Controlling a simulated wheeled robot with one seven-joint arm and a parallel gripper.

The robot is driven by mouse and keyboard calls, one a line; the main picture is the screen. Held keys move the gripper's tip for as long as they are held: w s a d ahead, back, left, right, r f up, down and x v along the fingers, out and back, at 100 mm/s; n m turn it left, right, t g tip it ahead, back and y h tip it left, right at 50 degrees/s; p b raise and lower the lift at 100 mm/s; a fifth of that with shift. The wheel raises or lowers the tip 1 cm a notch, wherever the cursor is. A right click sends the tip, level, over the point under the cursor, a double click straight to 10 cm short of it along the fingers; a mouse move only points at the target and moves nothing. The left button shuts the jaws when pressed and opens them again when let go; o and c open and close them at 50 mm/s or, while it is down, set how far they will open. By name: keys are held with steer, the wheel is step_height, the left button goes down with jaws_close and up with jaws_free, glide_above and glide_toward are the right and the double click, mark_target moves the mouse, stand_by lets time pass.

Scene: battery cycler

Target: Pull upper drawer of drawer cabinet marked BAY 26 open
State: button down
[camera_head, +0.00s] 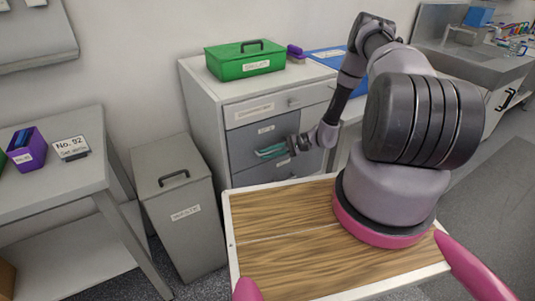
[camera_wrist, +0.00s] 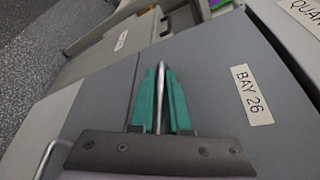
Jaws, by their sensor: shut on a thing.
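The drawer cabinet (camera_head: 207,110) stands in the middle of the head view, with grey drawer fronts under a white top drawer. The BAY 26 label is readable on a grey drawer front (camera_wrist: 215,65) in the wrist view. My gripper (camera_wrist: 161,75) has its teal fingers on either side of that drawer's metal bar handle (camera_wrist: 159,100), shut on it. In the head view my gripper (camera_head: 268,152) is at the cabinet's front. I see no clear gap showing that the drawer is out. The arm hides part of the fronts.
A green box (camera_head: 243,62) and a purple item (camera_head: 295,52) are on the cabinet top. A lidded grey bin (camera_head: 177,215) stands left of the cabinet. A table (camera_head: 50,185) is farther left. Another drawer handle (camera_wrist: 50,155) shows at lower left in the wrist view.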

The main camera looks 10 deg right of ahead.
steer(key=shift+d, duration=0.1)
steer(key=s+d, duration=0.3)
steer(key=s, duration=0.8)
steer(key=s+d, duration=0.4)
steer(key=s, duration=0.8)
steer(key=shift+d, duration=0.2)
steer(key=c, duration=1.2)
jaws_free()
steer(key=shift+o, duration=0.2)
steer(key=v, duration=1)
steer(key=shift+d, duration=0.4)
